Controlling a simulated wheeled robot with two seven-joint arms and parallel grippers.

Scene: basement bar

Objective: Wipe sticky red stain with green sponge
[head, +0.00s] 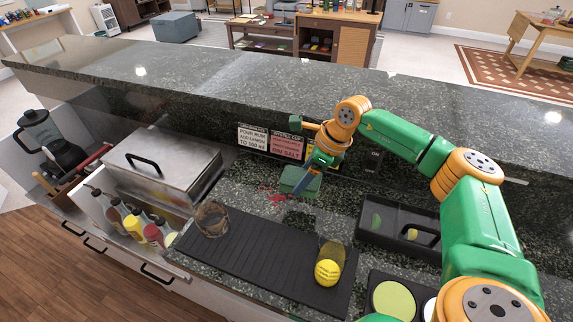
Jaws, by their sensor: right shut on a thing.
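The red stain (277,197) shows as a small splatter on the dark speckled counter, just below and left of the sponge. Part of the stain may be hidden under the sponge. My left gripper is not in view.
A black bar mat (255,254) in front holds a brown ring-like glass (211,218) and a glass with a yellow ball (328,272). A black divided tray (397,235) lies right. A steel lidded box (160,163) and bottles (136,229) stand left. The raised bar ledge (240,82) runs behind.

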